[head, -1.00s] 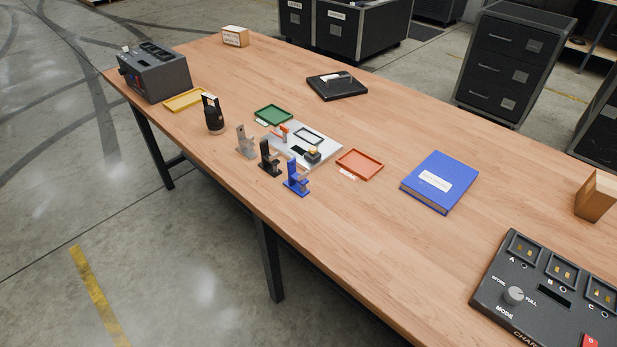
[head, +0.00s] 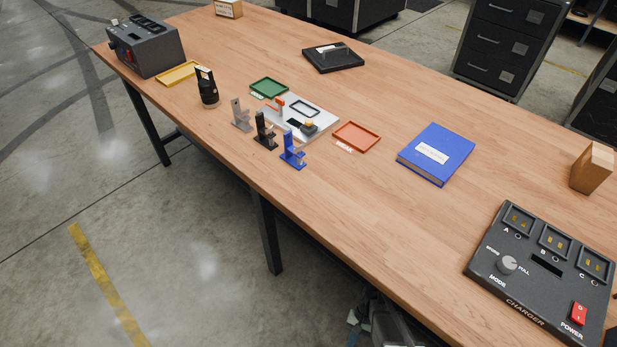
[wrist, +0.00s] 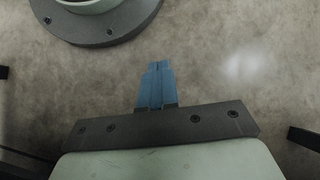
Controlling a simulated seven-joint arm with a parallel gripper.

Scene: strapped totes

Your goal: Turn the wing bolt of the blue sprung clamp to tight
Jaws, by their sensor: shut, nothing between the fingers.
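The blue sprung clamp (head: 291,153) stands upright at the near edge of the wooden table in the head view, at the right end of a row of three clamps. Its wing bolt is too small to make out. My gripper (wrist: 158,66) shows in the wrist view with its blue fingers together and nothing between them. It is over bare grey floor there, and no clamp is in that view. Part of my arm shows at the bottom of the head view, below the table edge and well apart from the clamp.
A black clamp (head: 264,133) and a grey clamp (head: 240,117) stand left of the blue one. Behind them lies a pale plate (head: 325,125). An orange tray (head: 357,136), a blue book (head: 436,154) and a charger (head: 540,265) are to the right.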

